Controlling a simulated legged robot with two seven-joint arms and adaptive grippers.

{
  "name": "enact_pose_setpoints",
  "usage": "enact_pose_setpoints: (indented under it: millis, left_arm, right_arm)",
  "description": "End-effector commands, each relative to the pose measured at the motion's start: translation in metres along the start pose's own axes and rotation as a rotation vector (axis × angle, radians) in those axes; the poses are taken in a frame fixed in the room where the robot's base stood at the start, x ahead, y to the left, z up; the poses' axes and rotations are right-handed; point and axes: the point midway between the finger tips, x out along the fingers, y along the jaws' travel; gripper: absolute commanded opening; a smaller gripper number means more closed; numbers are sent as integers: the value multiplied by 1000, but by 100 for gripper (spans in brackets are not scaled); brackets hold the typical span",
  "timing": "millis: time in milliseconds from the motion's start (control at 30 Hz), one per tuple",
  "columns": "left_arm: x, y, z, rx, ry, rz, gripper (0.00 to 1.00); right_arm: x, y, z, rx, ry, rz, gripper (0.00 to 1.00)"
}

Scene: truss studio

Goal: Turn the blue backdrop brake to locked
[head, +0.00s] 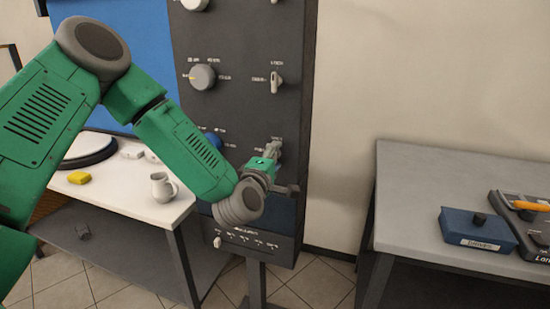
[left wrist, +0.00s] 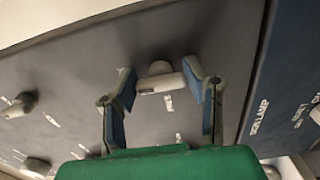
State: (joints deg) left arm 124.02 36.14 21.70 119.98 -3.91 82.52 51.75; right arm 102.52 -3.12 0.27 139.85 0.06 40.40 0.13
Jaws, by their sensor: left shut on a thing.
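The blue backdrop brake is a small pale grey turn handle on the dark panel (head: 240,110). In the left wrist view the handle (left wrist: 160,82) lies crosswise between the fingertips, with a short label below it. My left gripper (head: 274,157) is at the panel's right side and shut on this handle; its fingers (left wrist: 163,90) stand on either side of it. In the head view the gripper largely hides the handle, and its label is too small to read surely. My right gripper is not in view.
A similar handle (head: 276,82) sits above, with a grey knob (head: 202,77) and a partly hidden blue knob (head: 212,140) to the left. A white table (head: 130,193) with a mug (head: 163,186) stands left; a grey table (head: 430,180) with boxes stands right.

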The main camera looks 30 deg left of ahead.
Motion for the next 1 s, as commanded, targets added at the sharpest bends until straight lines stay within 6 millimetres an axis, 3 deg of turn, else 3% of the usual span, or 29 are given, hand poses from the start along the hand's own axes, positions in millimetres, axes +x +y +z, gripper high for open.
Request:
enact_pose_setpoints:
  millis: [33, 167, 200, 267, 533, 667, 1000]
  left_arm:
    - [-3, -9, 1, 6, -6, -22, 12]
    - [-4, -9, 1, 6, -6, -23, 12]
    - [-4, -9, 1, 6, -6, -23, 44]
    - [-4, -9, 1, 5, -6, -21, 62]
    - [-3, -4, 0, 1, -3, -10, 62]
    - [-12, -4, 0, 0, -3, -9, 62]
    - [-81, -6, 0, 1, -6, -16, 62]
  right_arm:
    - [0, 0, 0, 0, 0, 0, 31]
    - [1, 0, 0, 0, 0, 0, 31]
    - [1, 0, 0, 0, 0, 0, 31]
    - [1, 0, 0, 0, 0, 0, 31]
    - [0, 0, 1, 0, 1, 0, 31]
    - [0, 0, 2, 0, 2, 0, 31]
    - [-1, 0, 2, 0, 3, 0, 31]
